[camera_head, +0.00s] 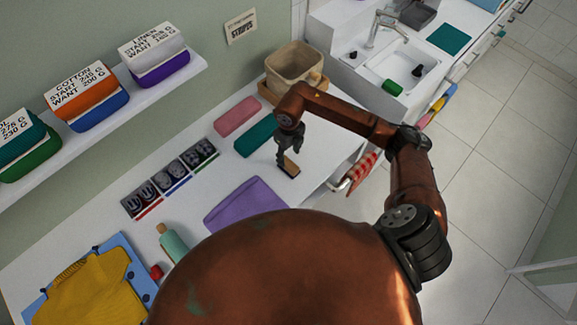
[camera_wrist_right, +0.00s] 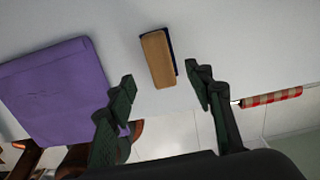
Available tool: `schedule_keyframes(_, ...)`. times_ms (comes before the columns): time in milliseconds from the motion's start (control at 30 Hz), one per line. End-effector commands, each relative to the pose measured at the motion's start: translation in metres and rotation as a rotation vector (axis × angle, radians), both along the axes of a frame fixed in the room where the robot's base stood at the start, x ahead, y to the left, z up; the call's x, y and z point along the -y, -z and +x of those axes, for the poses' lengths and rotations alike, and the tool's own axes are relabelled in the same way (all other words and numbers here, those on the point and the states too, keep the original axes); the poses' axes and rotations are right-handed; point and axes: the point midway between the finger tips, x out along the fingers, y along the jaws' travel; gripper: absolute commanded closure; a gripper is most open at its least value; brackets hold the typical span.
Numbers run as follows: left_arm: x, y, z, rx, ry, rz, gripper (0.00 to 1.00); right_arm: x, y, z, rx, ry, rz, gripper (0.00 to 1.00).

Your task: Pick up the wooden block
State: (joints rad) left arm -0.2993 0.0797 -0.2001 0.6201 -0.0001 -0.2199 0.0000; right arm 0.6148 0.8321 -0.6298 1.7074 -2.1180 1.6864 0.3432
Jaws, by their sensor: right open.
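The wooden block (camera_head: 291,168) is a small tan piece with a dark side or base, lying on the white counter. It also shows in the right wrist view (camera_wrist_right: 157,58), ahead of the fingertips. My right gripper (camera_head: 287,160) is above the counter, close to the block in the head view. In the right wrist view its dark green fingers (camera_wrist_right: 163,90) are spread apart, with the block beyond the gap between them and nothing held. My left gripper is not in view.
A folded purple cloth (camera_head: 246,204) lies left of the block; teal (camera_head: 256,136) and pink (camera_head: 237,117) pieces lie behind. A beige bin (camera_head: 293,64) stands at the back. A red checked cloth (camera_head: 362,172) hangs at the counter's front edge. Counter around the block is clear.

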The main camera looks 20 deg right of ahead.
Motion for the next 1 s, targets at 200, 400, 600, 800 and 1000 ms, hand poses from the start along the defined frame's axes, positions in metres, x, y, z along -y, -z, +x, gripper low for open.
schedule_keyframes(200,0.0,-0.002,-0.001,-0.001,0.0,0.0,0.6,0.002,0.023,-0.001,-0.005,0.003,-0.008,0.52)
schedule_keyframes(400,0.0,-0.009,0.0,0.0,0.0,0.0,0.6,-0.001,0.048,-0.002,-0.008,0.003,-0.005,0.52)
schedule_keyframes(600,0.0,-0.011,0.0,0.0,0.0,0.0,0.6,0.0,0.072,0.0,-0.004,0.001,-0.006,0.52)
schedule_keyframes(800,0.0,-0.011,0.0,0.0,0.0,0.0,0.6,0.0,0.076,0.0,-0.003,0.0,-0.006,0.52)
schedule_keyframes(1000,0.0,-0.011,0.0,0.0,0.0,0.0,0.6,0.0,0.075,0.0,-0.003,0.0,-0.006,0.6)
